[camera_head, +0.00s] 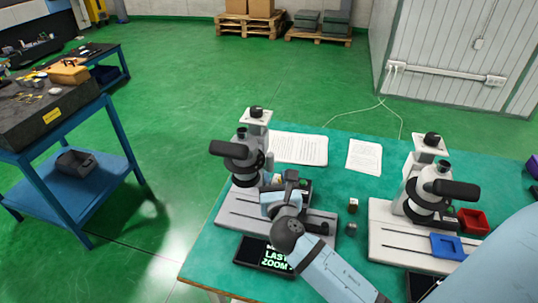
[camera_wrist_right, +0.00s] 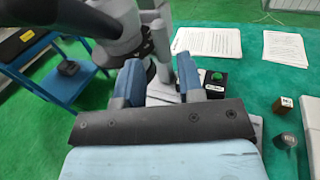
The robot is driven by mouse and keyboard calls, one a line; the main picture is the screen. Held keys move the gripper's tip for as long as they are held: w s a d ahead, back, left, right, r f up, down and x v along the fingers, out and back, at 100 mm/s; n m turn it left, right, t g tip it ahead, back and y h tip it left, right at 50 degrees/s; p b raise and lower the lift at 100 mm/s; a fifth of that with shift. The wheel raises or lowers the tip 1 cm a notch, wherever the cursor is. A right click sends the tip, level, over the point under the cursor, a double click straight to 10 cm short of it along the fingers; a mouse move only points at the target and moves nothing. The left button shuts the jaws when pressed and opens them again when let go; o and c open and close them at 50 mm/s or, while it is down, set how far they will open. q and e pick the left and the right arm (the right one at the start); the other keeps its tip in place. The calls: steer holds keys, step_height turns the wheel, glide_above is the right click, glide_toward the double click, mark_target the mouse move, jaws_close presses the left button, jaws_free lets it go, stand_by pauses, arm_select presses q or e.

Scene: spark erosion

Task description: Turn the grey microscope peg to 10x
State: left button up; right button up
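A white microscope with black eyepieces (camera_head: 240,150) stands on the left part of the green table; its grey column and stage parts (camera_wrist_right: 150,40) fill the upper left of the right wrist view. My right gripper (camera_head: 278,188) is in front of this microscope, close to its right side. In the right wrist view the two blue fingers (camera_wrist_right: 157,80) are apart, with microscope parts beyond the gap and nothing clearly held. I cannot clearly pick out the grey peg or its setting. A dark display (camera_head: 265,256) below shows "LAST ZOOM" in green letters. My left gripper is not in view.
A second microscope (camera_head: 430,185) stands on the right, with a blue tray (camera_head: 447,246) and a red bin (camera_head: 473,222) beside it. A small brown block (camera_head: 353,205) and a grey cylinder (camera_head: 351,229) stand between the microscopes. Paper sheets (camera_head: 300,148) lie behind.

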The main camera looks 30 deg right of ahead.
mark_target(271, 159)
steer(key=p+x, duration=0.1)
steer(key=x, duration=0.8)
steer(key=shift+w, duration=0.2)
jaws_close()
